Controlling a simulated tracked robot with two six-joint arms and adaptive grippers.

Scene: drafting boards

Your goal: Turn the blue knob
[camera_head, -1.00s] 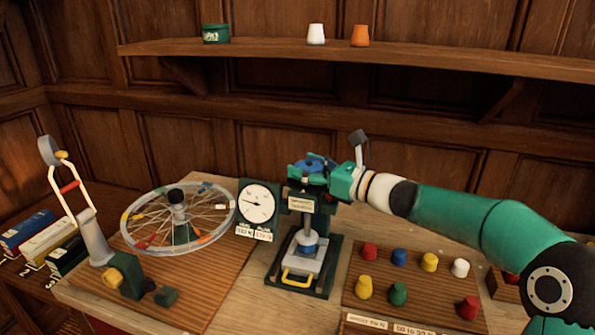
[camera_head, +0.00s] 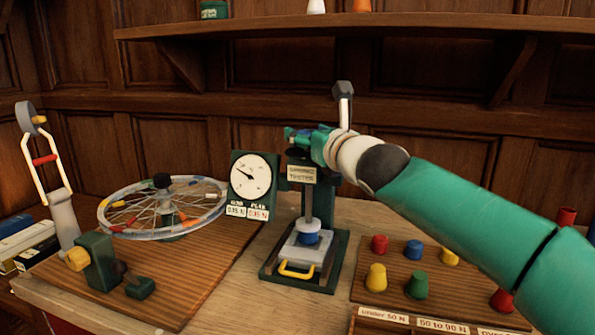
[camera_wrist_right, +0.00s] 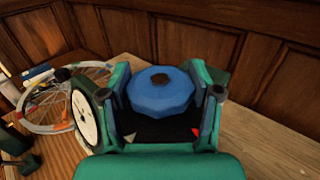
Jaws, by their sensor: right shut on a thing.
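The blue knob (camera_wrist_right: 160,92) is a faceted disc with a dark centre, seen from above in the right wrist view. My right gripper (camera_wrist_right: 165,100) has a finger on each side of it and is shut on it. In the head view the right gripper (camera_head: 306,138) is at the top of the spring tester (camera_head: 301,175) and hides the knob. Below, a blue piece (camera_head: 308,238) sits under the tester's rod on a grey block with a yellow handle. The dial (camera_head: 251,177) stands left of the tester. My left gripper is not in view.
A spoked wheel (camera_head: 163,205) and a green-and-yellow clamp (camera_head: 97,262) are on the left board. Coloured pegs, including a green one (camera_head: 417,284), stand on the right board (camera_head: 455,305). A wall shelf (camera_head: 400,22) is above the arm. Bench space between the boards is partly clear.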

